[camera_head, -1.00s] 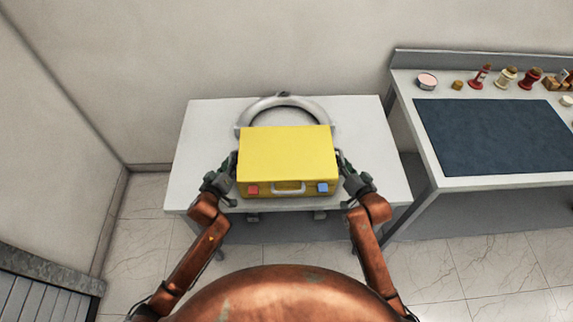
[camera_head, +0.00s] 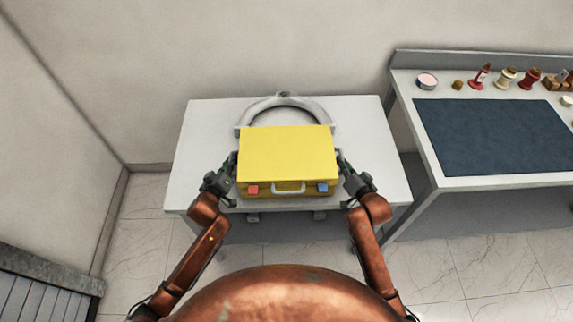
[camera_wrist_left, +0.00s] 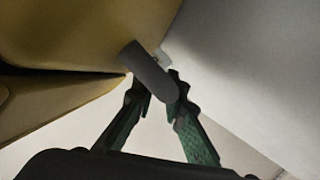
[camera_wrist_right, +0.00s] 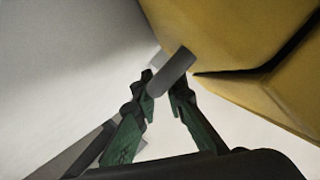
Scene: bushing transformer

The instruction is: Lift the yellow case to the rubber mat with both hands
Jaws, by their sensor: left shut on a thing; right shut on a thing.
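The yellow case (camera_head: 288,154) is at the front middle of the white table, its handle and its red and blue latches facing me. My left gripper (camera_head: 231,163) is at the case's left side, and my right gripper (camera_head: 344,163) is at its right side. In the left wrist view the left gripper (camera_wrist_left: 160,92) is shut on a dark grey side handle (camera_wrist_left: 147,70) of the case. In the right wrist view the right gripper (camera_wrist_right: 160,90) is shut on the matching handle (camera_wrist_right: 172,72). The dark blue rubber mat (camera_head: 490,137) lies flat and bare on the bench to the right.
A grey ring-shaped fixture (camera_head: 285,104) stands behind the case on the white table (camera_head: 200,130). Several bottles, a pink-topped tin (camera_head: 427,80) and small blocks line the bench's back edge. A gap separates the table from the bench (camera_head: 470,183).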

